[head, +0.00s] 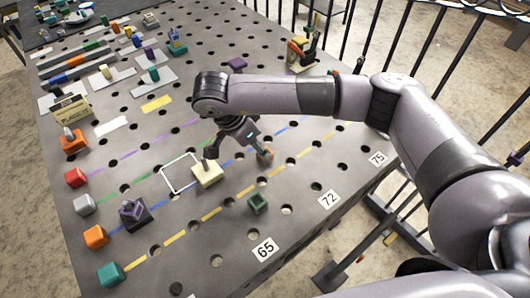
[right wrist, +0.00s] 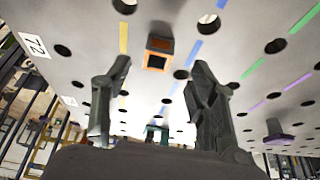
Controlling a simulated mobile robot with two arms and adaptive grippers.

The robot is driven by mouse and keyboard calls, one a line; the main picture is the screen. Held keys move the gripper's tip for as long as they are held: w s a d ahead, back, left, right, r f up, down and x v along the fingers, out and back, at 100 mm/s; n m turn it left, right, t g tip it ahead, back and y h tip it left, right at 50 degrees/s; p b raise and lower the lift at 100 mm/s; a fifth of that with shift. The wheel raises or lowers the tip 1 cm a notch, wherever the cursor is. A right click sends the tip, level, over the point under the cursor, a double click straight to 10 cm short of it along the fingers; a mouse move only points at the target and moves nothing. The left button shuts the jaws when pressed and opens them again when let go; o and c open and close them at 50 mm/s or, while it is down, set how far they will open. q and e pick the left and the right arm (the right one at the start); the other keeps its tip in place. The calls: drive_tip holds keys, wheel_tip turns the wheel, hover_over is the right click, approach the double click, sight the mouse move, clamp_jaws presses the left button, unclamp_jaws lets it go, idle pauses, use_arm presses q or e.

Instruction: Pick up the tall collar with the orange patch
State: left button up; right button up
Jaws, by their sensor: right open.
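The collar with the orange patch (right wrist: 157,54) shows in the right wrist view as a small square, open-topped dark piece with orange on it. It stands on the perforated table beyond and between my fingertips. In the head view it is the small orange-brown piece (head: 265,156), partly hidden by my gripper. My right gripper (head: 236,152) is open above the table, its fingers spread, with nothing between them; it also shows in the right wrist view (right wrist: 160,66). I cannot tell the collar's height. My left gripper is not in view.
A cream block with a peg (head: 207,176) stands close left of my right gripper. A dark block with a purple piece (head: 133,213) is at left. A purple piece (head: 237,63) lies behind my arm.

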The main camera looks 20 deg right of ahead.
drive_tip(key=shift+d+f+p, duration=0.25)
drive_tip(key=shift+f+p, duration=0.05)
drive_tip(key=p+x, duration=0.1)
drive_tip(key=x, duration=0.2)
drive_tip(key=shift+d+f, duration=0.2)
drive_tip(key=shift+d, duration=0.05)
drive_tip(key=shift+w+d+f, duration=0.1)
drive_tip(key=shift+d+f, duration=0.05)
drive_tip(key=shift+f, duration=0.3)
clamp_jaws()
